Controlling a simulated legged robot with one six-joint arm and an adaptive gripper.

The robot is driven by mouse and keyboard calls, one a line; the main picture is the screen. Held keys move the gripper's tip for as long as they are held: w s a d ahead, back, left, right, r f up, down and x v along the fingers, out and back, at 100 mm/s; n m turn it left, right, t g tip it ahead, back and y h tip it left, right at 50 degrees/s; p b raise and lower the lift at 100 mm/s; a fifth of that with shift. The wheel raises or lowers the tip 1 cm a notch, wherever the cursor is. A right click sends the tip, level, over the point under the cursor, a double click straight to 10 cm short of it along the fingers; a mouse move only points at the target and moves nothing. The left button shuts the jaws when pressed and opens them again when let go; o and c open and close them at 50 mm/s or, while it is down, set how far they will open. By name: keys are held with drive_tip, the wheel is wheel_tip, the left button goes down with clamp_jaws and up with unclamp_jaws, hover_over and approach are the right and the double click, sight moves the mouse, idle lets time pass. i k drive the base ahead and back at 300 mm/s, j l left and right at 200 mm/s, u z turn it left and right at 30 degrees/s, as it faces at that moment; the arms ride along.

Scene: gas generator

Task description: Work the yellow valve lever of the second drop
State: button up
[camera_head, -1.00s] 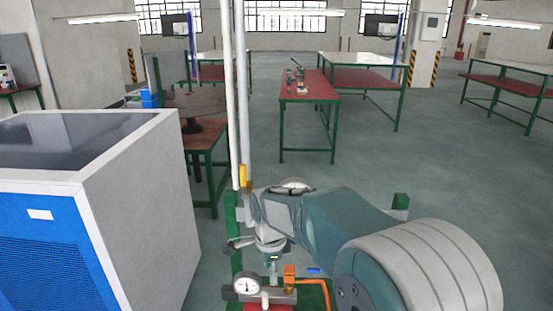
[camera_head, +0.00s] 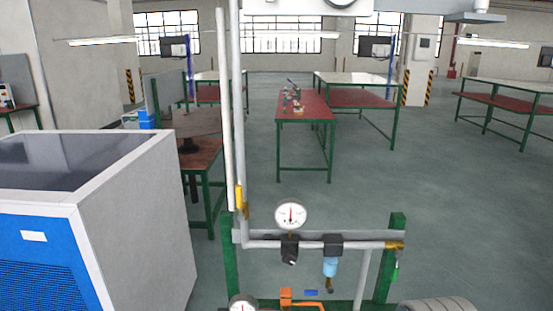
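A yellow lever (camera_head: 239,198) lies upright along the pair of thin vertical pipes (camera_head: 234,110) left of centre. It is just above the green-posted stand. A second small yellow-brass piece (camera_head: 394,245) sits at the right end of the stand's horizontal pipe (camera_head: 265,244); I cannot tell whether it is a lever. An orange piece (camera_head: 286,296) with an orange hose shows at the bottom edge. My gripper is not in view.
The stand (camera_head: 382,270) carries a white gauge (camera_head: 291,215) and a blue-bowled filter (camera_head: 330,264). Another gauge (camera_head: 243,303) is cut off at the bottom. A white and blue cabinet (camera_head: 140,205) stands at left. Red-topped tables (camera_head: 305,107) stand behind. Open floor lies to the right.

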sight(241, 217)
drive_tip(key=i+j, duration=0.1)
drive_tip(key=j, duration=1.3)
drive_tip(key=i+z, duration=0.05)
drive_tip(key=i, duration=0.05)
